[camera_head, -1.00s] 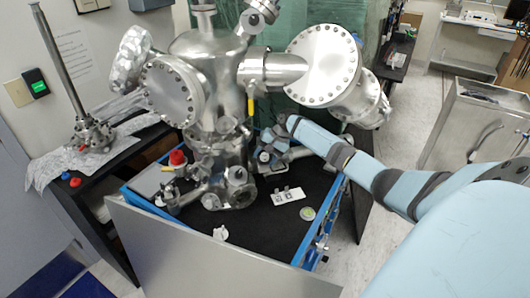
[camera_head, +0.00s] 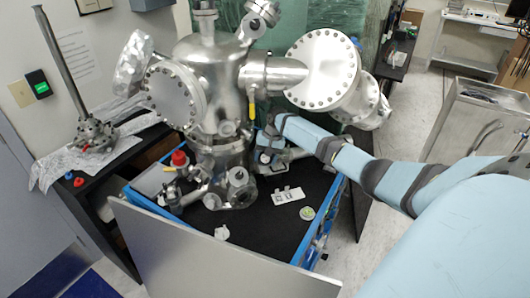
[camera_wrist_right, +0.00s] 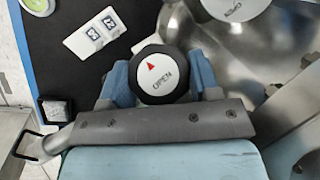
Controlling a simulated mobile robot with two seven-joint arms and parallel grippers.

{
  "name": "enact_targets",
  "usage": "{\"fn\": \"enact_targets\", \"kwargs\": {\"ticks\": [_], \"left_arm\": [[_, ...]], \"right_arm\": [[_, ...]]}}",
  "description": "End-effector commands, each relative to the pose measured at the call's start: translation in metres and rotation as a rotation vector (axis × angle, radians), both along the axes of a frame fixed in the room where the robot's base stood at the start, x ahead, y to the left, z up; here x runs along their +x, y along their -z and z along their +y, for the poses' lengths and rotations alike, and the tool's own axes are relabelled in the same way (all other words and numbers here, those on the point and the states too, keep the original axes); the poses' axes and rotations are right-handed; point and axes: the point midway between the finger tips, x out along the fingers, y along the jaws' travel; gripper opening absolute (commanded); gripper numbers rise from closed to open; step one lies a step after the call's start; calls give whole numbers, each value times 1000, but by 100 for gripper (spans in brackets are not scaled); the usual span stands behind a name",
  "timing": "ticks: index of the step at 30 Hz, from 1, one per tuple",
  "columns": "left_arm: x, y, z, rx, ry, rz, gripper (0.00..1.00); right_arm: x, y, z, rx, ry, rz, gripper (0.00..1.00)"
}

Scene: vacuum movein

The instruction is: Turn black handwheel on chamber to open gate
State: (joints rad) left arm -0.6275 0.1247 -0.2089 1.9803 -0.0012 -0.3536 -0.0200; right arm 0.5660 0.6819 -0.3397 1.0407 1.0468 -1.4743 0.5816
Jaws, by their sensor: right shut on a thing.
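The black handwheel (camera_wrist_right: 158,75) has a white face marked OPEN and a red arrow. In the right wrist view its face points toward the camera. My right gripper (camera_wrist_right: 161,80) has one blue finger on each side of the handwheel and is shut on it. In the head view the steel chamber (camera_head: 208,80) stands on the black-topped bench. My right gripper (camera_head: 270,147) is low beside the chamber's right side there, small and partly hidden by my arm. The gate itself cannot be made out. My left gripper is not in view.
A white plate with switches (camera_head: 288,196) and a round green-marked disc (camera_head: 307,213) lie on the black bench top (camera_head: 265,225). A red knob (camera_head: 179,158) sits left of the chamber. A large round flange (camera_head: 322,70) overhangs near my right arm.

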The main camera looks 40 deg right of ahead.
Motion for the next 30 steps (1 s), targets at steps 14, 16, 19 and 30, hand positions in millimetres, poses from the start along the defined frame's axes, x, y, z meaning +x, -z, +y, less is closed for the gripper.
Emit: {"fn": "enact_targets", "kwargs": {"ticks": [14,16,19,30], "left_arm": [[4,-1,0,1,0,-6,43],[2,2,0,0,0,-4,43],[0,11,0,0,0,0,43],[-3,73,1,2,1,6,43]], "right_arm": [[-1,2,1,3,0,2,82],[-1,3,1,11,10,-2,82],[-2,6,0,54,58,-23,82],[-5,14,-1,487,533,-221,82]]}}
